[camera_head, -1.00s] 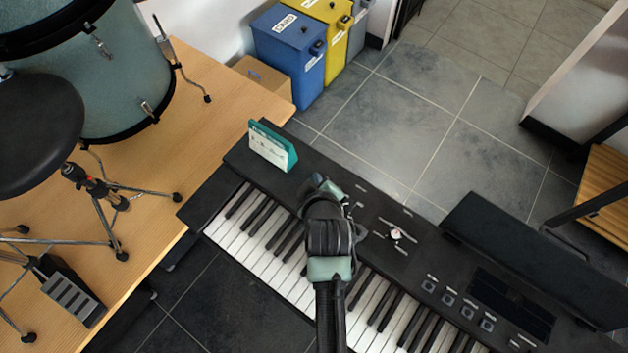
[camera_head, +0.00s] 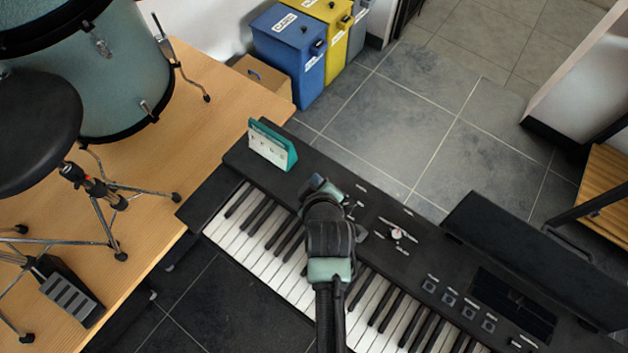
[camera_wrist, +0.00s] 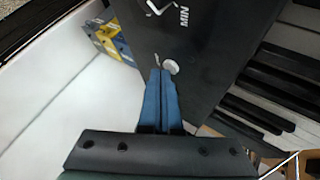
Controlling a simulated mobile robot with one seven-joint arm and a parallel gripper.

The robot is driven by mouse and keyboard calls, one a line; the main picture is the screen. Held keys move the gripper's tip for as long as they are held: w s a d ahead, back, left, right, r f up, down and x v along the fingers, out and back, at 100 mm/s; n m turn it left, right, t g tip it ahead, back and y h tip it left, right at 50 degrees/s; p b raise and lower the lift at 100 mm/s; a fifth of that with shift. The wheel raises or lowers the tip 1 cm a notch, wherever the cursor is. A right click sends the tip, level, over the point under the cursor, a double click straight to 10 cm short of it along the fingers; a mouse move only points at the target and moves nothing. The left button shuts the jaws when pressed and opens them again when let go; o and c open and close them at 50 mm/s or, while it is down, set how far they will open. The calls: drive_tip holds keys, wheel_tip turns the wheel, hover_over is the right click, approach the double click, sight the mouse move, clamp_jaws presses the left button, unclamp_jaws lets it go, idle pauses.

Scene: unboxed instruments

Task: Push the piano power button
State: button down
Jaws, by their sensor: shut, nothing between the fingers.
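The black piano keyboard (camera_head: 262,215) lies diagonally across the head view. My gripper (camera_head: 322,188) is over its control panel, behind the white keys, and its fingertips cannot be made out clearly there. In the wrist view my gripper (camera_wrist: 161,72) has its two blue fingers shut together with nothing between them. Their tips are at the dark panel, right beside a small round pale button (camera_wrist: 171,66). I cannot tell whether they touch it, or whether it is the power button. A white "MIN" marking (camera_wrist: 184,15) is on the panel beyond.
A white and red knob (camera_head: 397,234) is on the panel right of my gripper. A teal and white card (camera_head: 272,146) stands on the piano's left end. A drum (camera_head: 95,95) and stool (camera_head: 38,130) are on the wooden platform (camera_head: 190,140). Blue and yellow bins stand behind.

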drive_tip(key=shift+f, duration=0.15)
idle(0.3)
drive_tip(key=shift+r+p, duration=0.55)
drive_tip(key=shift+r, duration=0.1)
wheel_tip(320, 180, up, 6)
drive_tip(key=p, duration=0.5)
drive_tip(key=shift+p, duration=0.35)
